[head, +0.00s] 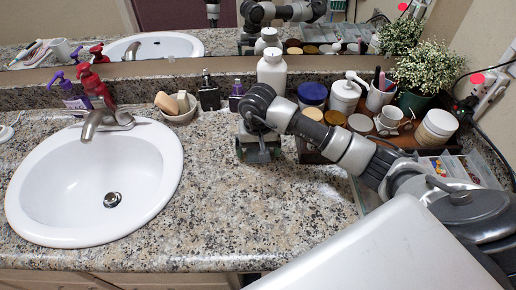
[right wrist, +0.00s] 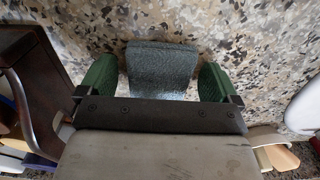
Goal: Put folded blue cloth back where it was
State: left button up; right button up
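The folded blue cloth (right wrist: 162,68) is a grey-blue, roughly square pad in the right wrist view, over the speckled counter. It lies between the green fingers of my right gripper (right wrist: 157,82), with a gap at the left finger and a narrower one at the right. The gripper is open, and the near edge of the cloth is hidden by the gripper body. In the head view my right gripper (head: 258,153) points down at the counter, left of the wooden tray, and I cannot make out the cloth there. My left gripper is not in view.
The sink (head: 95,180) is at the left. A soap dish (head: 180,115), a dark bottle (head: 209,92) and a white bottle (head: 271,72) stand behind my gripper. A dark wooden tray (head: 408,140) of jars is at the right. The counter's front middle (head: 240,225) is clear.

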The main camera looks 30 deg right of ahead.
aim_at(257, 151)
notch_tip(257, 151, up, 12)
jog(key=shift+r, duration=0.2)
dwell(0.5)
jog(key=shift+a, duration=0.1)
dwell(0.3)
